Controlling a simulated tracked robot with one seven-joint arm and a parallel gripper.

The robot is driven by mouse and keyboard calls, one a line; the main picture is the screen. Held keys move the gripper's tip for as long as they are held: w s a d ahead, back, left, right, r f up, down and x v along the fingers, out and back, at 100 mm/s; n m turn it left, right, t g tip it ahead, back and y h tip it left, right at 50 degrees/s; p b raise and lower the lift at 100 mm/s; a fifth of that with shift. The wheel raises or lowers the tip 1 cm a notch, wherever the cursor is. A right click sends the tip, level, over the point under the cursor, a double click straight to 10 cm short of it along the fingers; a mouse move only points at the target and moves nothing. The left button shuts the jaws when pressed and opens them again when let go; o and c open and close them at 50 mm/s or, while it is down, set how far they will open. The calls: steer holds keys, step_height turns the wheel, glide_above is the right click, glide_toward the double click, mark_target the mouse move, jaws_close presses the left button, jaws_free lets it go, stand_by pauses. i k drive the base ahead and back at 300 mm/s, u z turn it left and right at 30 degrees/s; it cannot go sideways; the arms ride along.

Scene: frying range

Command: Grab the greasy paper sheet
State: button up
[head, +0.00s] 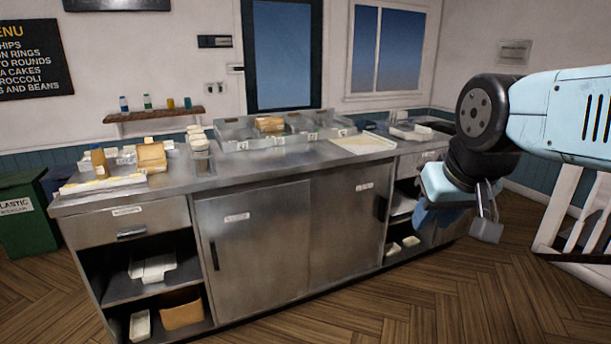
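A pale cream sheet (364,145), which looks like the greasy paper, lies flat on the steel counter (280,164), right of the middle. Stains on it are too small to make out. My gripper (485,218) hangs in front of the counter's right end, to the right of the sheet and lower in the picture, well apart from it. Its grey finger parts show from the side, and I cannot tell whether they are open or shut. No held thing shows.
Metal bins (255,137) stand behind the sheet to the left, one with brown pieces. Boxes and a bottle (99,162) crowd the counter's left end. White containers (411,132) stand right of the sheet. Open shelves flank the closed cabinet doors. The wooden floor in front is clear.

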mark_target(365, 143)
steer(key=z, duration=0.1)
steer(key=i, duration=1.2)
steer(key=z, duration=0.5)
steer(key=i, duration=1.4)
steer(key=z, duration=0.5)
steer(key=i, duration=0.7)
steer(key=z, duration=0.3)
